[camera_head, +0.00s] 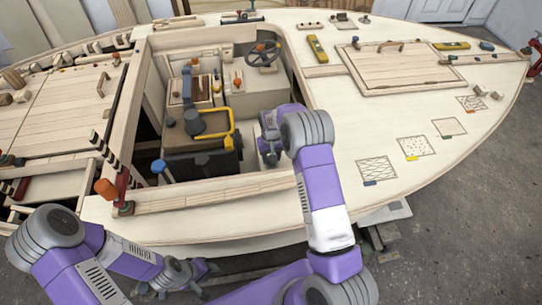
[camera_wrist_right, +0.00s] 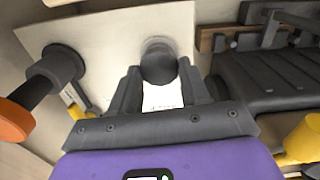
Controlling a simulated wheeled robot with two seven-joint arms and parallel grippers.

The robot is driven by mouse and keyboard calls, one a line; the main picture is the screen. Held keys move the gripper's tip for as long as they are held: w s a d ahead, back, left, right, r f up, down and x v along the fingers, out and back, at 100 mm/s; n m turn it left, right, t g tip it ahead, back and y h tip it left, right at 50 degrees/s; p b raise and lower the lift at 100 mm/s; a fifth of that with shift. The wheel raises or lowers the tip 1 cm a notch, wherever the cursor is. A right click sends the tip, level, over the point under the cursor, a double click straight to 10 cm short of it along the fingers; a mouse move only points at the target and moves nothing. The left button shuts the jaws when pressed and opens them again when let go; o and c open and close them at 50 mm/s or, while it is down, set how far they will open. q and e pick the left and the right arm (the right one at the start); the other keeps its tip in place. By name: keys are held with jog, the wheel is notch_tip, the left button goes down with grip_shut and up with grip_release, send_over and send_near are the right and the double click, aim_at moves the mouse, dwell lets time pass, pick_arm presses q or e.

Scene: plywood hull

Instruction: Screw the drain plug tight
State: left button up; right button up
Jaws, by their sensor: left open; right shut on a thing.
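My right gripper (camera_wrist_right: 159,82) is shut on a dark round knob (camera_wrist_right: 158,62) set against a pale panel in the right wrist view; it looks like the drain plug. The threads and how far it sits in cannot be seen. In the head view my right gripper (camera_head: 268,148) reaches down into the open cockpit, and the plug cannot be made out there. My left gripper (camera_head: 177,279) is open and empty, low in front of the hull's near side, away from the plug.
A dark lever with an orange end (camera_wrist_right: 30,100) stands left of the right gripper. A black seat (camera_wrist_right: 280,75) with yellow parts is close on the right. The cockpit rim (camera_head: 210,197) surrounds the right arm. An orange-topped red post (camera_head: 118,195) stands at the near left.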

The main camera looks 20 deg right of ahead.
jog(key=m, duration=0.3)
jog(key=shift+w+r+m, duration=0.1)
jog(key=shift+r+m, duration=0.1)
jog(key=shift+m, duration=0.2)
jog(key=m+p, duration=0.1)
jog(key=m, duration=0.3)
jog(key=shift+d+m, duration=0.15)
jog(key=shift+m, duration=0.15)
jog(key=m+p, duration=0.1)
jog(key=m, duration=0.3)
jog(key=shift+r, duration=0.1)
jog(key=m+p, duration=0.1)
jog(key=m, duration=0.4)
jog(key=m+p, duration=0.1)
jog(key=m, duration=0.3)
jog(key=shift+m, duration=0.3)
jog(key=m+p, duration=0.1)
jog(key=m, duration=0.7)
jog(key=shift+s, duration=0.2)
jog(key=shift+m+p, duration=0.5)
jog(key=shift+m, duration=1.6)
